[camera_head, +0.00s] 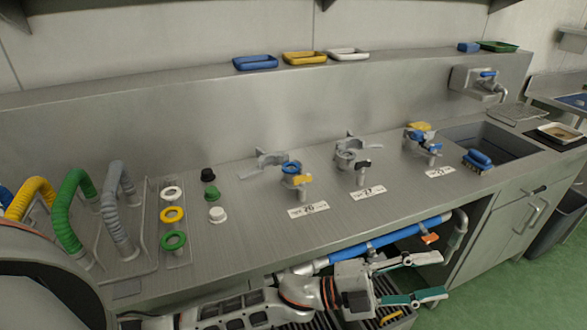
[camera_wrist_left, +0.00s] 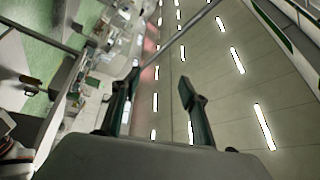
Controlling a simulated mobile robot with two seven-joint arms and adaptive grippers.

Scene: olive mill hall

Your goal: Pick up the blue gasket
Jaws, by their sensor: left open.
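The blue gasket (camera_head: 291,168) is a small blue ring. It sits on top of the metal fitting with a yellow lever (camera_head: 298,181), behind the label 26 (camera_head: 308,210) on the steel counter. My left gripper (camera_head: 425,277) is open and empty, low in front of the counter's front edge, right of and nearer than the gasket, and well apart from it. In the left wrist view, the two open fingers (camera_wrist_left: 158,78) have nothing between them, and the gasket does not show there. My right gripper is in neither view.
White (camera_head: 171,193), yellow (camera_head: 172,214) and green (camera_head: 173,240) rings lie on a tray at left, beside curved hoses (camera_head: 75,205). Fittings stand behind labels 27 (camera_head: 368,192) and further right. A blue pipe (camera_head: 390,236) runs below the counter edge. Bare counter (camera_head: 250,225) lies left of label 26.

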